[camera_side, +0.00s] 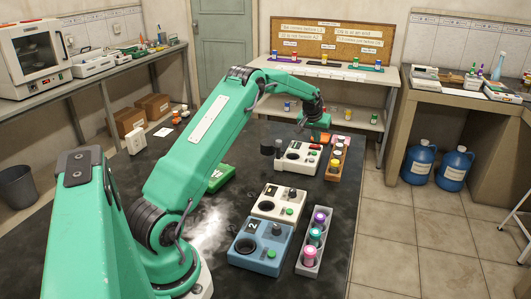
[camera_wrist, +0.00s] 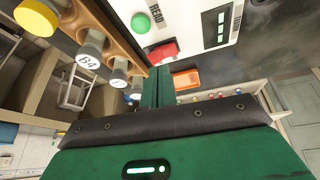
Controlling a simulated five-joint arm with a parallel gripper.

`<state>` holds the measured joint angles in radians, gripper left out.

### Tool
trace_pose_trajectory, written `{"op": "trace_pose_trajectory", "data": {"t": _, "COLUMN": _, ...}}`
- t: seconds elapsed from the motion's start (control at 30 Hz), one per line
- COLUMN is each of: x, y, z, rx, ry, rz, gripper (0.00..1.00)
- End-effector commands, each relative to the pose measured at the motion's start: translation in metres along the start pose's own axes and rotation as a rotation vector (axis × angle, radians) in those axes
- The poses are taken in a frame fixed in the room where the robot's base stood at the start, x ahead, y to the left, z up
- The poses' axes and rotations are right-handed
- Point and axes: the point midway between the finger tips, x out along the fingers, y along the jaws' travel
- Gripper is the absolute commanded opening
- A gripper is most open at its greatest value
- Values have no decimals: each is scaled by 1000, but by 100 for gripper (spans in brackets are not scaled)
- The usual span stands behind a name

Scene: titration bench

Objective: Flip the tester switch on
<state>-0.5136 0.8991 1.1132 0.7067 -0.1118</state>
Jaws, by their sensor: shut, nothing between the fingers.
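The tester is probably the white device (camera_side: 300,168) at the far side of the dark bench in the side view. In the wrist view the white device (camera_wrist: 196,14) shows a green round button (camera_wrist: 141,23), a green-lit display and a red switch (camera_wrist: 161,49). My gripper (camera_wrist: 158,70) is shut and empty, its green fingers pressed together. Its tips are close by the red switch; I cannot tell whether they touch. In the side view my gripper (camera_side: 318,137) is above the device's far right part. The switch's exact position is not clear.
An orange-brown rack (camera_side: 333,172) of capped vials stands close along the device's right side. Nearer are a cream device (camera_side: 266,207), a blue device (camera_side: 245,262) marked 2 and a grey vial rack (camera_side: 305,262). An orange tray (camera_wrist: 186,78) shows beyond the switch.

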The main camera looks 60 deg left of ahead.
Motion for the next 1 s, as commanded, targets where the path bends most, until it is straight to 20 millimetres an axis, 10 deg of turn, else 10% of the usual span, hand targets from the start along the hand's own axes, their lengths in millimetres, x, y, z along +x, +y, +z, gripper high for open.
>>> {"op": "trace_pose_trajectory", "data": {"t": 1.0, "x": -34, "y": 18, "z": -18, "rx": 1, "ry": 0, "rz": 9, "gripper": 0}}
